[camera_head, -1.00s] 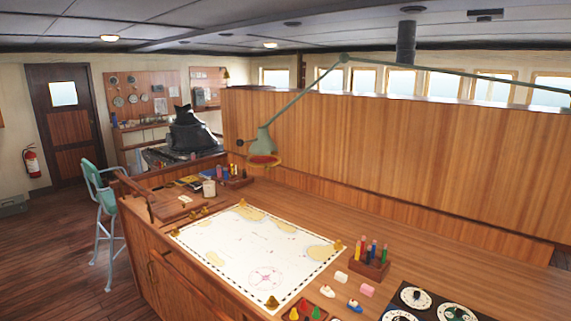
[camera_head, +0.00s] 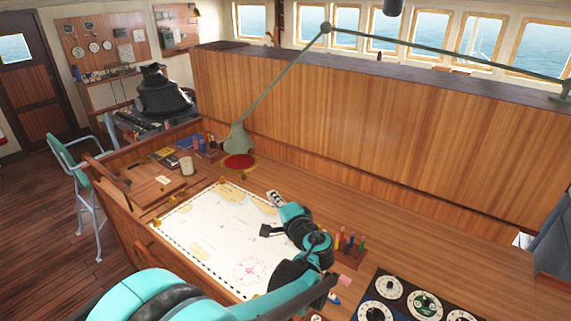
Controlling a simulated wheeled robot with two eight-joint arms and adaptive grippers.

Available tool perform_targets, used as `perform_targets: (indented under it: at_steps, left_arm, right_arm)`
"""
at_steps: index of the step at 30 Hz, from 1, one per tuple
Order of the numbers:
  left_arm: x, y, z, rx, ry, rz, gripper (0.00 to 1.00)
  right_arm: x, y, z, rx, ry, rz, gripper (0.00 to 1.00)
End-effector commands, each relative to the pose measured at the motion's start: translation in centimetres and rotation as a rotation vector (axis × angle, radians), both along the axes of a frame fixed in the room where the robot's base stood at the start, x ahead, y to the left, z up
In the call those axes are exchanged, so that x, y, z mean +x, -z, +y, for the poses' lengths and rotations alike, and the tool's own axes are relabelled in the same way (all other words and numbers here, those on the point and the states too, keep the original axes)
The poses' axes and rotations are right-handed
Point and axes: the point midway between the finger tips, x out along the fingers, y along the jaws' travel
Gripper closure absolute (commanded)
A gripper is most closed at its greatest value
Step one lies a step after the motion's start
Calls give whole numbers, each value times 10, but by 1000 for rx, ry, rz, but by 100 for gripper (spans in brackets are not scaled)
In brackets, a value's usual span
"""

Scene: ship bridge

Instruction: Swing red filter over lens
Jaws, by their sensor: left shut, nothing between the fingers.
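A green desk lamp (camera_head: 238,139) hangs from a jointed arm over the back of the wooden chart desk. The red filter (camera_head: 240,162) shows as a red disc with a yellowish rim just under the lamp's mouth. The lens is hidden, so I cannot tell how far the filter covers it. My left gripper (camera_head: 266,230) is shut and empty above the right part of the chart, in front of the lamp and to its right, clearly apart from it. My right gripper is not in view.
The chart (camera_head: 205,228) lies flat on the desk. A pen block (camera_head: 347,250) stands right of my left gripper, and a dial panel (camera_head: 424,303) lies at lower right. A wooden partition (camera_head: 370,140) rises behind the desk.

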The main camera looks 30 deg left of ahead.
Motion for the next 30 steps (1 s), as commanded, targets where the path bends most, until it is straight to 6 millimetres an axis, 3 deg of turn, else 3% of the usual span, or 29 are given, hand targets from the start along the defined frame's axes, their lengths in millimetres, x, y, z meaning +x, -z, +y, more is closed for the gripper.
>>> perform_targets:
  at_steps: [16, 30]
  left_arm:
    - [7, -2, 9, 17, -4, 0, 100]
    - [58, 10, 86, 16, -5, 1, 100]
  right_arm:
    - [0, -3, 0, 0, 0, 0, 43]
    - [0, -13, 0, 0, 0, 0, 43]
